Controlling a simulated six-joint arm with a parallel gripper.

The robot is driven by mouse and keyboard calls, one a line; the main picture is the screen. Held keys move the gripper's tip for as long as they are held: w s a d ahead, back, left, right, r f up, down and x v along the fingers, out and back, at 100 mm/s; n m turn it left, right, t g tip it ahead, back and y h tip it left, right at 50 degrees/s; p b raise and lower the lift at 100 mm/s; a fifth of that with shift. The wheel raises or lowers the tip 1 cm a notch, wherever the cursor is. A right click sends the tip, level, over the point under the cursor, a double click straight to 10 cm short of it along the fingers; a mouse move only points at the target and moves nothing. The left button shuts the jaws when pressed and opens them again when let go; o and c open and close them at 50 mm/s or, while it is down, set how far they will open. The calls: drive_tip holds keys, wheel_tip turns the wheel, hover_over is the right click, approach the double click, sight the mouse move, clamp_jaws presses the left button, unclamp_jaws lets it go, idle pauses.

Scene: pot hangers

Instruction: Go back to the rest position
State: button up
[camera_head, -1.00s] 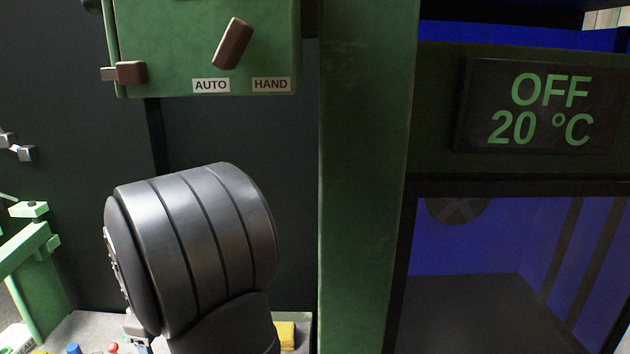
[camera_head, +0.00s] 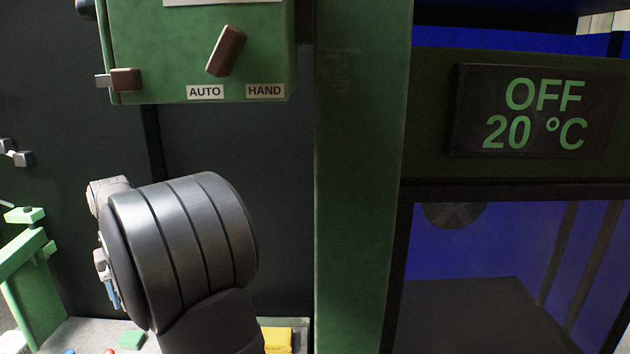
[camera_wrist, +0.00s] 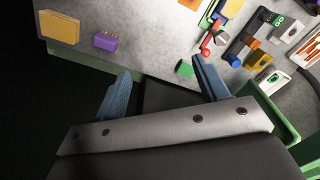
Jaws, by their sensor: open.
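My gripper (camera_wrist: 160,93) is in the wrist view, with its two blue fingers spread wide apart and nothing between them. It points toward the edge of a grey worktop (camera_wrist: 150,50). In the head view my dark, ribbed arm link stands in front, and only a bit of blue finger shows at its left side. The rest of the gripper is hidden behind the arm.
A green control box (camera_head: 200,50) with a brown AUTO/HAND lever (camera_head: 226,50) hangs above my arm. A green post (camera_head: 360,180) stands to the right, beside a display (camera_head: 535,112) reading OFF 20 °C. Small items, including a yellow block (camera_wrist: 60,27) and purple block (camera_wrist: 105,42), lie on the worktop.

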drive_tip(key=s+a+f+m, duration=0.3)
drive_tip(key=s+a+f, duration=0.2)
drive_tip(key=a, duration=0.4)
drive_tip(key=shift+f+m, duration=0.15)
drive_tip(key=shift+m, duration=0.25)
drive_tip(key=o, duration=0.7)
drive_tip(key=s+a+r+m, duration=0.1)
drive_tip(key=s+a+m, duration=0.15)
drive_tip(key=s, duration=0.55)
drive_tip(key=s+a+r+m, duration=0.1)
drive_tip(key=s+a+r, duration=0.15)
drive_tip(key=s, duration=0.55)
drive_tip(key=f, duration=0.7)
drive_tip(key=a+f, duration=0.1)
drive_tip(key=f, duration=0.3)
drive_tip(key=shift+r, duration=0.15)
wheel_tip(320, 180, up, 10)
drive_tip(key=shift+f, duration=0.1)
